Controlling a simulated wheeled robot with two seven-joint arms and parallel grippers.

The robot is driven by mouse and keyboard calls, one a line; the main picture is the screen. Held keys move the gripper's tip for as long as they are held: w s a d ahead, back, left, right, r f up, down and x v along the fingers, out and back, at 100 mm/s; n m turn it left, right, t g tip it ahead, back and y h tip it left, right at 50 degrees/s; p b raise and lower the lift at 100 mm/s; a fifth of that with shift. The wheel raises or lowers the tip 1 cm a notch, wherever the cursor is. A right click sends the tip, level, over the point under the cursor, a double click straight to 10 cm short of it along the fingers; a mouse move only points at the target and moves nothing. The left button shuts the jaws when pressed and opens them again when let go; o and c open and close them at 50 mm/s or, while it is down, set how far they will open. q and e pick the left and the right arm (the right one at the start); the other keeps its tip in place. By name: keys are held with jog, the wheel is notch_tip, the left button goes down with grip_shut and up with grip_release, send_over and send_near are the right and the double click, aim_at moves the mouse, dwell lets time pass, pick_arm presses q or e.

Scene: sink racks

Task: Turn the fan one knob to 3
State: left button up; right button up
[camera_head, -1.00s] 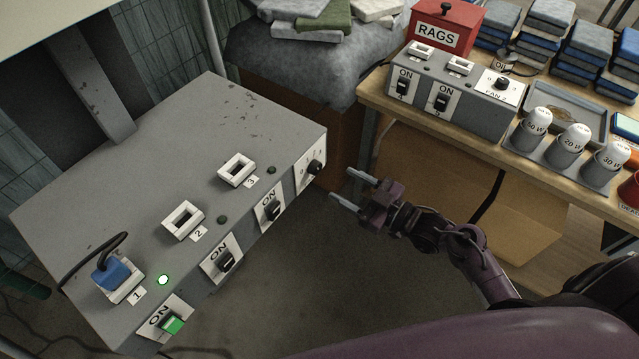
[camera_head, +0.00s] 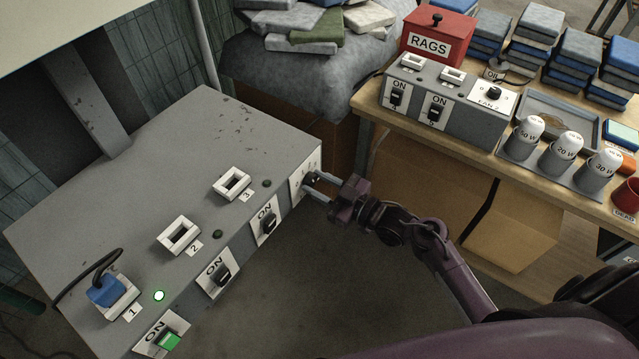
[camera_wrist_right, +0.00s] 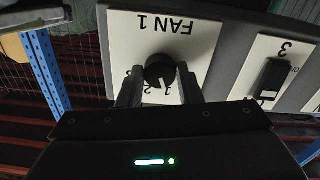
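The fan one knob (camera_wrist_right: 160,70) is a black round knob on a white plate (camera_wrist_right: 185,30) marked "FAN 1", upside down in the right wrist view. Digits 1 and 2 show near its lower edge; its pointer direction is hard to make out. In the head view the plate (camera_head: 298,180) is at the right end of the large grey box's front. My right gripper (camera_wrist_right: 161,88) has one finger on each side of the knob, close against it, and appears shut on it. It also shows in the head view (camera_head: 313,185). My left gripper is not in view.
The large grey box (camera_head: 225,120) carries sockets, rocker switches and a blue plug (camera_head: 106,290) beside a lit green lamp. Switch 3 (camera_head: 268,222) is close beside the knob. A wooden table (camera_head: 440,140) at right holds a smaller switch box (camera_head: 470,118) and a red rags box (camera_head: 440,38).

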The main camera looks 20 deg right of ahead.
jog(key=c, duration=0.4)
jog(key=shift+o, duration=0.2)
jog(key=shift+r+m+p, duration=0.2)
jog(key=shift+m+p, duration=1.55)
jog(key=shift+m, duration=0.05)
jog(key=m+p, duration=0.2)
jog(key=m, duration=0.1)
jog(key=shift+m+p, duration=0.3)
jog(key=m+p, duration=0.2)
jog(key=m, duration=0.1)
jog(key=shift+m, duration=0.4)
jog(key=m+p, duration=0.2)
jog(key=m, duration=0.2)
jog(key=shift+f+m+p, duration=0.15)
jog(key=shift+m+p, duration=0.55)
jog(key=shift+m, duration=0.7)
